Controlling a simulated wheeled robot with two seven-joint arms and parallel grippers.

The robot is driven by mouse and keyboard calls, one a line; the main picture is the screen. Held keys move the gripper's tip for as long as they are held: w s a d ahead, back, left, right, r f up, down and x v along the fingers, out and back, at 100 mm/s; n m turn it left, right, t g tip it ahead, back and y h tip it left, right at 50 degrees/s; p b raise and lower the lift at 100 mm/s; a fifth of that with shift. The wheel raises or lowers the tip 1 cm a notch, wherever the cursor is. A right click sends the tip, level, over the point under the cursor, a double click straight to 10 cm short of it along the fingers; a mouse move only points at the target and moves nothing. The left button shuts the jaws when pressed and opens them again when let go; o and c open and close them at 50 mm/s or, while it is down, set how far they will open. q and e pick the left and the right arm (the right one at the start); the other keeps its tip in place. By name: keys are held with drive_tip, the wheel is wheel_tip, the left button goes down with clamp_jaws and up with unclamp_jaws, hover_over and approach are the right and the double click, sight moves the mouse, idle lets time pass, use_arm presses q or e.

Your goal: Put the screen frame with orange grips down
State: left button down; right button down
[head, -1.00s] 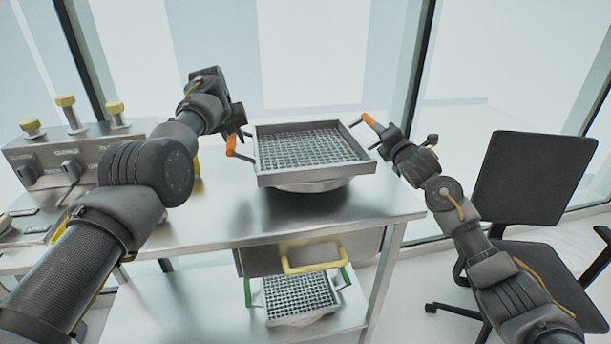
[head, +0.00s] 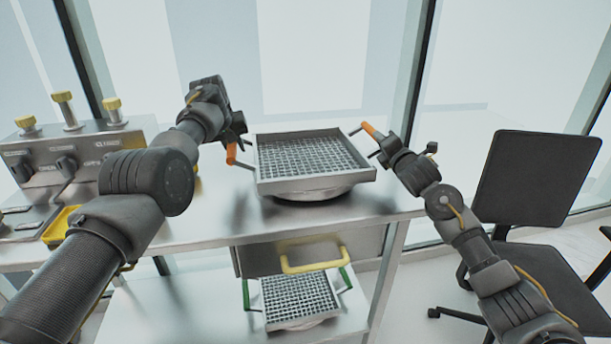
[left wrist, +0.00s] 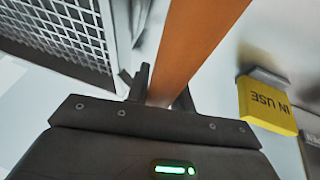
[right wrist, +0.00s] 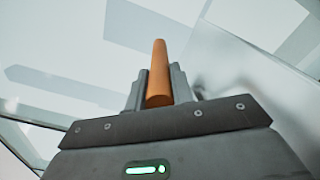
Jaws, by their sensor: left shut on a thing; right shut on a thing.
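The screen frame with orange grips (head: 315,184) is a square metal frame with a wire mesh. In the head view it sits just above or on a round metal pan (head: 315,194) on the table; I cannot tell whether they touch. My left gripper (head: 234,146) is shut on the left orange grip (head: 231,155), which also shows in the left wrist view (left wrist: 190,45). My right gripper (head: 378,143) is shut on the right orange grip (head: 368,128), seen upright between the fingers in the right wrist view (right wrist: 158,75). The frame looks about level.
The metal table (head: 225,222) has bare room around the pan. A control box with yellow-topped knobs (head: 75,155) stands at the left. A second screen frame with green grips (head: 300,299) lies on the shelf below, near a yellow handle (head: 312,262). A black chair (head: 537,178) stands at the right.

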use_arm(q)
drive_tip(key=shift+f+b, duration=0.5)
drive_tip(key=shift+f, duration=0.15)
use_arm(e)
drive_tip(key=shift+f, duration=0.65)
use_arm(q)
drive_tip(key=c, duration=1.5)
unclamp_jaws()
use_arm(e)
drive_tip(key=c, duration=1.5)
unclamp_jaws()
use_arm(q)
drive_tip(key=shift+o, duration=1.1)
drive_tip(key=shift+r, duration=0.1)
use_arm(e)
drive_tip(key=shift+o, duration=1.1)
use_arm(q)
drive_tip(key=shift+o, duration=0.4)
drive_tip(key=shift+s, duration=0.1)
use_arm(e)
drive_tip(key=shift+o, duration=0.4)
drive_tip(key=shift+s+r, duration=0.15)
use_arm(q)
drive_tip(key=v, duration=0.7)
drive_tip(key=shift+s+r, duration=0.15)
drive_tip(key=shift+r, duration=0.1)
use_arm(e)
drive_tip(key=v, duration=1.2)
